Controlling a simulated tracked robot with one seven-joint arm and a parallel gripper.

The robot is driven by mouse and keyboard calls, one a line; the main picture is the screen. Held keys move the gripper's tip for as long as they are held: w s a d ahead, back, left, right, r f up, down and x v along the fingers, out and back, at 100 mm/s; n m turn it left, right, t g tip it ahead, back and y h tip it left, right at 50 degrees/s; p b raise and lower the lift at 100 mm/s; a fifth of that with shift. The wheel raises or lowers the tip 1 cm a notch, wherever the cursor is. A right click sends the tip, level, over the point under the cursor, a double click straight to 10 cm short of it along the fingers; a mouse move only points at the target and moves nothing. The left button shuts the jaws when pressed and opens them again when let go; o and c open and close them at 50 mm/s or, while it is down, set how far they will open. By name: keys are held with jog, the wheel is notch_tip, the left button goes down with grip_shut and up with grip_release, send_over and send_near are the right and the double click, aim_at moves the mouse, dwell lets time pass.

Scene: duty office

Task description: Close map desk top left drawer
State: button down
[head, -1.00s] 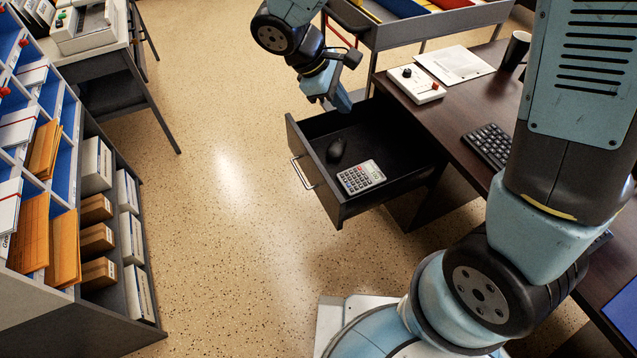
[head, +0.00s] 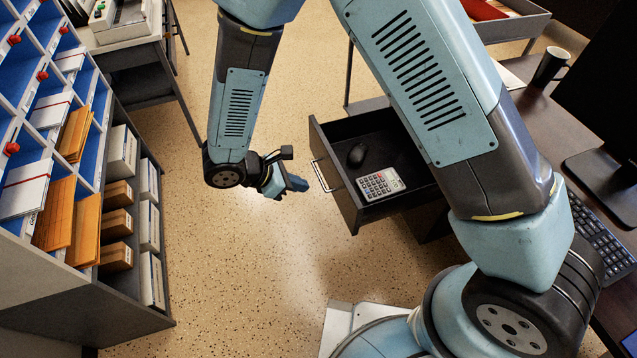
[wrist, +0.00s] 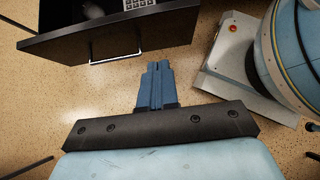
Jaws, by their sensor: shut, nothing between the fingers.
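The map desk's top left drawer (head: 345,197) is pulled out, dark inside, with a metal bar handle (head: 320,175) on its front. A black computer mouse (head: 357,155) and a grey calculator (head: 381,183) lie inside it. My gripper (head: 299,184) is just left of the drawer front in the head view, beside the handle, with a small gap. In the wrist view my gripper (wrist: 156,66) has its blue fingers together and empty, pointing toward the drawer front (wrist: 60,40) and its handle (wrist: 115,58), apart from them.
The desk top (head: 520,110) holds a dark mug (head: 551,66), a keyboard (head: 600,235) and a monitor. A mail sorter (head: 60,150) with envelopes and boxes stands at the left. The speckled floor between sorter and drawer is clear apart from my arm.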

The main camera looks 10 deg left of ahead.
aim_at(346, 190)
jog(key=x, duration=0.3)
jog(key=d+r+x, duration=0.1)
jog(key=x, duration=0.7)
jog(key=shift+w+d+r, duration=0.2)
jog(key=shift+w, duration=0.2)
jog(key=shift+w+d, duration=0.3)
jog(key=shift+d, duration=0.15)
jog(key=shift+d, duration=0.1)
